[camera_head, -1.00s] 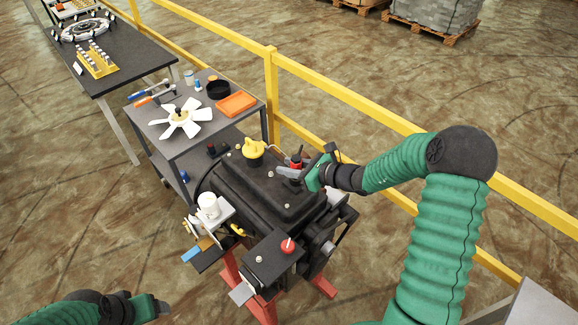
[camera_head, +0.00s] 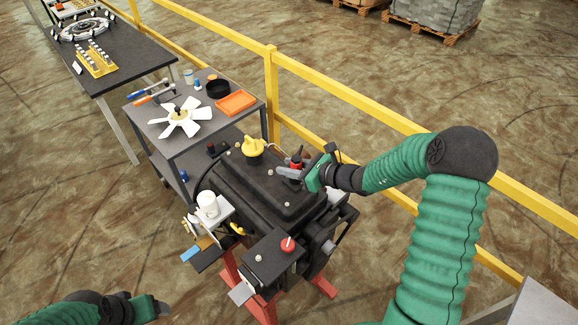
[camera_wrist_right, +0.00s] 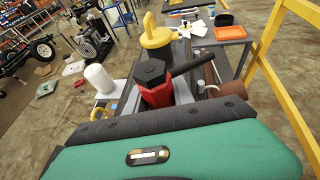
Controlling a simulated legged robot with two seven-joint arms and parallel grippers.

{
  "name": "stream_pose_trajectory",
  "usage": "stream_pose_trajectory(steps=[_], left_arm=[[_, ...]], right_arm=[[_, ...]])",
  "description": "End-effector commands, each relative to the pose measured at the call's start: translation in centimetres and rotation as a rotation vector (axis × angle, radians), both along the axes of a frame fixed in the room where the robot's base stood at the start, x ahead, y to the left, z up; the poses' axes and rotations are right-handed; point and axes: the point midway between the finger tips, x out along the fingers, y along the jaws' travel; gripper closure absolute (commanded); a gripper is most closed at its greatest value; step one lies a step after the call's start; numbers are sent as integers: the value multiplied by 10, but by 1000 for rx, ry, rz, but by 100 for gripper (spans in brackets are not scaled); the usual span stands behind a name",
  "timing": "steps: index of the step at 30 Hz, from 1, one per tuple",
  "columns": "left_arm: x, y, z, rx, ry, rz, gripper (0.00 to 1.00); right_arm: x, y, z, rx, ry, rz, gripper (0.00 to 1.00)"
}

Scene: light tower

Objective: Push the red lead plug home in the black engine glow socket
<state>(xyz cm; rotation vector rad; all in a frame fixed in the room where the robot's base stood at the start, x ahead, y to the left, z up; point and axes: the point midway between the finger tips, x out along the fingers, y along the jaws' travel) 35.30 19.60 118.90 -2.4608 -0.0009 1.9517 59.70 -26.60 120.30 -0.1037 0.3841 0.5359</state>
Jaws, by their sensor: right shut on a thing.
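The red lead plug (camera_head: 297,161) stands upright at the far right part of the black engine's top (camera_head: 262,186). In the right wrist view the plug (camera_wrist_right: 155,93) shows a red body and a black hexagonal top, with a black arm reaching right. My right gripper (camera_head: 289,172) is shut on the plug, low over the engine cover. The glow socket is hidden under the plug and fingers, so I cannot tell how deep the plug sits. My left gripper (camera_head: 161,307) is at the bottom left, away from the engine; its jaws are too unclear to read.
A yellow cap (camera_head: 253,147) and a white cylinder (camera_head: 208,204) stand on or beside the engine. A red knob (camera_head: 288,244) is at its front. A grey cart (camera_head: 155,125) with a white fan stands behind. A yellow railing (camera_head: 345,92) runs close behind my right arm.

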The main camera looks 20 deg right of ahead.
Motion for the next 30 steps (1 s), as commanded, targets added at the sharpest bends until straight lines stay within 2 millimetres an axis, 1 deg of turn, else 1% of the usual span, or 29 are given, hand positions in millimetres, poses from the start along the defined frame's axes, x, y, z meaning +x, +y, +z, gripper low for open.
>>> stream_pose_trajectory(steps=[14, 15, 20, 30], left_arm=[[0, 0, -12, 0, 0, 0, 25], [0, 0, -11, 0, 0, 0, 25], [0, 0, -11, 0, 0, 0, 25], [0, 0, -12, 0, 0, 0, 25]], right_arm=[[0, 0, -13, 0, 0, 0, 100], [0, 0, -12, 0, 0, 0, 67], [0, 0, -13, -1, 2, 0, 46], [-2, -2, -11, 0, 0, -1, 46]])
